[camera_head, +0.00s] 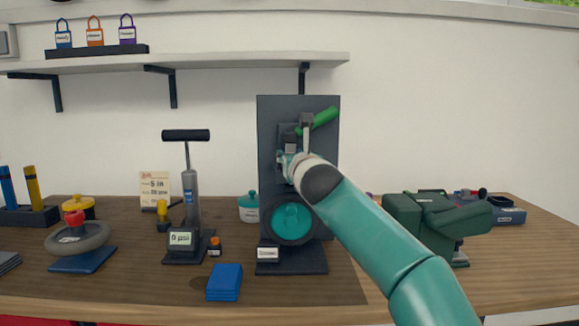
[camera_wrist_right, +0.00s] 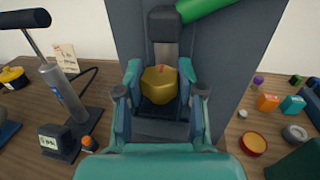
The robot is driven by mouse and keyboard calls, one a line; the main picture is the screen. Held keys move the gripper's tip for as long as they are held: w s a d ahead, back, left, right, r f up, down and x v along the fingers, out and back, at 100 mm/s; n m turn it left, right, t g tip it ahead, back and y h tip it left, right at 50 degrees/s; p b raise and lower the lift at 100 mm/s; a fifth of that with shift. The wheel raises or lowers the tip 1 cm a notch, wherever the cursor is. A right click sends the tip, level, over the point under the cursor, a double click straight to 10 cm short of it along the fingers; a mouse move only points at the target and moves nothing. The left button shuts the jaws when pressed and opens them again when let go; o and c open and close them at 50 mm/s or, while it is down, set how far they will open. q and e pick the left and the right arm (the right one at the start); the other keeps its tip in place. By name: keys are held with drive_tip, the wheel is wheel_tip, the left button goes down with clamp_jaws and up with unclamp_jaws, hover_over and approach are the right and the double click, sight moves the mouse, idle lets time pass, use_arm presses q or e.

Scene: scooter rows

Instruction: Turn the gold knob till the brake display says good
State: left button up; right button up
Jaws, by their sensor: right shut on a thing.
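The gold knob (camera_wrist_right: 158,86) sits on the dark brake stand, below a dark block with a green lever (camera_wrist_right: 203,8). A red mark shows at its top. My right gripper (camera_wrist_right: 160,76) is shut on it, one teal finger on each side. In the head view my right gripper (camera_head: 291,163) is in front of the stand's panel (camera_head: 270,120), and my arm hides the knob. A small white display plate (camera_head: 268,253) is on the stand's foot; its text is too small to read. My left gripper is not in view.
A teal disc wheel (camera_head: 291,218) is low on the stand. A pump with a gauge (camera_head: 181,238) stands to the left, and a blue block (camera_head: 224,281) lies in front. A green machine (camera_head: 430,220) stands to the right, near my forearm.

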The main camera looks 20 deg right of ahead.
drive_tip(key=shift+a+f+h, duration=0.15)
drive_tip(key=shift+f+h, duration=0.15)
drive_tip(key=o, duration=1.1)
drive_tip(key=shift+o, duration=0.3)
drive_tip(key=shift+r, duration=0.15)
drive_tip(key=shift+s, duration=0.15)
